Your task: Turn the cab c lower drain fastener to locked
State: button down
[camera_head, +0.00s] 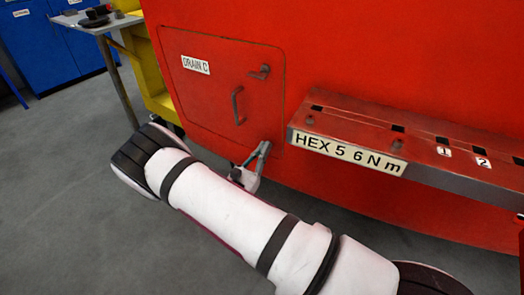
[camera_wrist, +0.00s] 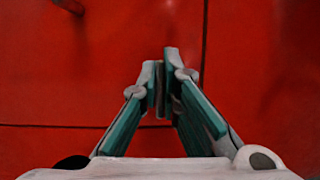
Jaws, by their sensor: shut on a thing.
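The red drain C hatch (camera_head: 205,105) is set in the red cab front and lies flush in its outline. Its upper fastener (camera_head: 261,72), a small grey lever, sits near its top right corner. My gripper (camera_head: 263,148) is at the hatch's lower right corner, its fingers pointing up at the panel. In the wrist view the fingertips (camera_wrist: 161,78) are nearly together, shut on a small grey piece between them, the lower drain fastener. The fingers hide most of this fastener, so its turn angle cannot be told. Seams of the hatch run beside and below the fingertips.
A bar handle (camera_head: 237,105) stands out from the hatch, above left of my gripper. A red ledge (camera_head: 400,130) labelled HEX 5 6 N m juts out close to the right. A yellow cart (camera_head: 150,75), a grey table (camera_head: 95,22) and blue cabinets (camera_head: 40,45) stand left. Grey floor is clear.

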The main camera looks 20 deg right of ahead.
jog(key=shift+m+g, duration=0.3)
jog(key=shift+m, duration=0.2)
jog(key=m+g, duration=0.1)
jog(key=m, duration=0.2)
jog(key=m+g+h, duration=0.1)
jog(key=m+g, duration=0.1)
jog(key=m, duration=0.1)
jog(key=shift+m+h+b, duration=0.3)
jog(key=shift+m, duration=0.1)
jog(key=m+g, duration=0.1)
jog(key=m, duration=0.2)
jog(key=m+g, duration=0.2)
jog(key=m, duration=0.2)
jog(key=shift+s+d+f, duration=0.1)
jog(key=shift+s, duration=0.05)
jog(key=shift+f+m+g+y+p, duration=0.1)
jog(key=shift+m+g+y+p, duration=0.45)
jog(key=shift+m, duration=1.25)
jog(key=shift+f+m+g+y+p, duration=0.1)
jog(key=shift+m+g+y+p, duration=0.4)
jog(key=shift+m, duration=1.3)
jog(key=c, duration=1.8)
grip_release()
